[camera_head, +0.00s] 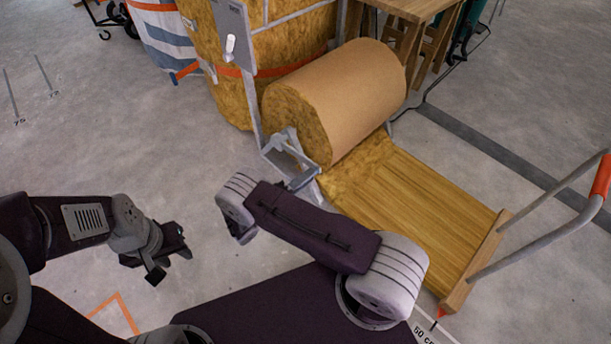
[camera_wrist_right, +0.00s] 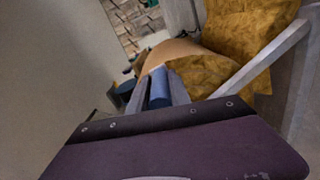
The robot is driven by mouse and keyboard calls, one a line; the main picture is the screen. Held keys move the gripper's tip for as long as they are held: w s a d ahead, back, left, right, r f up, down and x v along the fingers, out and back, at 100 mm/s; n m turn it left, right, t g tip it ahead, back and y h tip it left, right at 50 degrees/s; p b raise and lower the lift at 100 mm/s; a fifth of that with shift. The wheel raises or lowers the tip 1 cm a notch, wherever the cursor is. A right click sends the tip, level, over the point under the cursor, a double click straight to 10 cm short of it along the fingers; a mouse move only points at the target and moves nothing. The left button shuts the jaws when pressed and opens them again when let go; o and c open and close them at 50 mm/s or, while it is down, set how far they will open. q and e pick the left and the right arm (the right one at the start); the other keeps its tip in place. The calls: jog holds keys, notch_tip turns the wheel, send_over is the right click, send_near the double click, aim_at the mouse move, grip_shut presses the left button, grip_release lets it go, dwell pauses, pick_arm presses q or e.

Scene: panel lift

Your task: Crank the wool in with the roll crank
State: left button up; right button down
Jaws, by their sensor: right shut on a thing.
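The wool roll (camera_head: 360,90) lies on its stand in the head view, brown facing outside and yellow wool at its near end. A flat wool strip (camera_head: 420,205) runs from under it toward the lower right. A grey bracket (camera_head: 285,150) shows at the roll's near end. My right gripper (camera_wrist_right: 160,90) is shut on the blue crank handle (camera_wrist_right: 160,88), seen in the right wrist view beside the roll (camera_wrist_right: 180,50). In the head view my right forearm hides this gripper and handle. My left gripper (camera_head: 168,262) is open and empty above the floor.
A wooden bar (camera_head: 475,262) and a bent tube with a red grip (camera_head: 601,176) stand at the strip's outer end. Yellow wool bales (camera_head: 225,95) and a wooden table (camera_head: 410,8) stand behind the roll. The floor (camera_head: 100,150) at left is mostly clear.

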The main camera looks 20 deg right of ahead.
jog(key=shift+f, duration=0.1)
jog(key=c, duration=1.2)
grip_release()
jog(key=shift+a, duration=0.25)
jog(key=p+v, duration=0.2)
jog(key=v, duration=0.6)
jog(key=shift+s+a+p, duration=0.2)
jog(key=shift+a+p, duration=0.05)
jog(key=shift+p, duration=0.15)
